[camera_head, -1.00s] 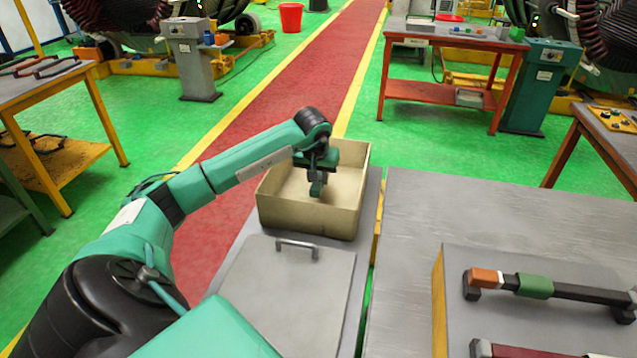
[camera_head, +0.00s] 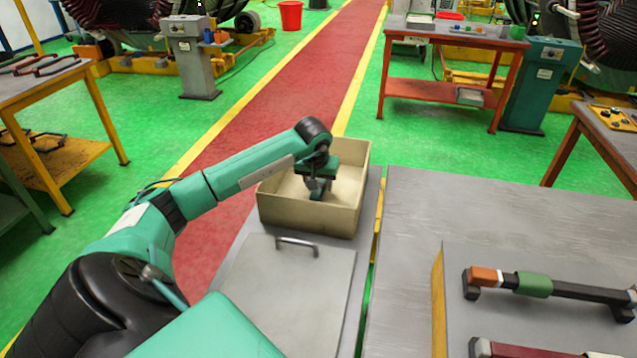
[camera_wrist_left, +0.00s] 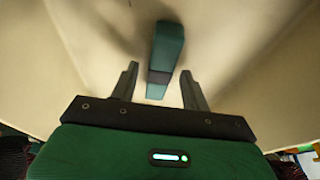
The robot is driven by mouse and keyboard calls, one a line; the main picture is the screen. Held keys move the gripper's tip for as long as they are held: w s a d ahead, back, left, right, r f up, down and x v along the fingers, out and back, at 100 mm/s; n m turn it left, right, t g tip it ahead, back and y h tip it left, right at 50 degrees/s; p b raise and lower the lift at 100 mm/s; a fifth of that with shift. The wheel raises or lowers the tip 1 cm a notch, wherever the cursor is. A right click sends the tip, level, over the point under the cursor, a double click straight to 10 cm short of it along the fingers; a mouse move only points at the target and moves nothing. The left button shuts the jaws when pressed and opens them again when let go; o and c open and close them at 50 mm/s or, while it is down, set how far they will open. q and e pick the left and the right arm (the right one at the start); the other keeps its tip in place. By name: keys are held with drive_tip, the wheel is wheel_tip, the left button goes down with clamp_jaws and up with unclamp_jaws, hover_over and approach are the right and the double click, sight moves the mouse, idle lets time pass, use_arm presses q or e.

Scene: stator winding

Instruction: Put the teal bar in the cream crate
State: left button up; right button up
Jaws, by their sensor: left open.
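The cream crate (camera_head: 305,214) stands open on the grey bench, past a flat panel. My left gripper (camera_head: 318,192) reaches down inside it. In the head view the gripper largely hides the bar. My right gripper is out of view.
A grey panel with a handle (camera_head: 297,243) lies in front of the crate. To the right, a grey block (camera_head: 455,270) carries a dark bar with orange and green sections (camera_head: 535,286) and a dark red one (camera_head: 510,350). The right bench top (camera_head: 450,205) is clear behind the block.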

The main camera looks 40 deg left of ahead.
sight(316, 193)
use_arm(q)
drive_tip(key=shift+s+r, duration=0.1)
drive_tip(key=shift+r, duration=0.35)
drive_tip(key=v, duration=0.3)
drive_tip(key=shift+r+b, duration=0.2)
drive_tip(key=shift+b, duration=0.2)
drive_tip(key=v, duration=0.8)
drive_tip(key=shift+b, duration=0.3)
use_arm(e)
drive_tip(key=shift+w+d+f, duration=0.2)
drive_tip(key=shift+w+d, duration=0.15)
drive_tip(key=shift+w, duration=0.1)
use_arm(q)
drive_tip(key=shift+s+d+f, duration=0.1)
drive_tip(key=shift+d+f, duration=0.05)
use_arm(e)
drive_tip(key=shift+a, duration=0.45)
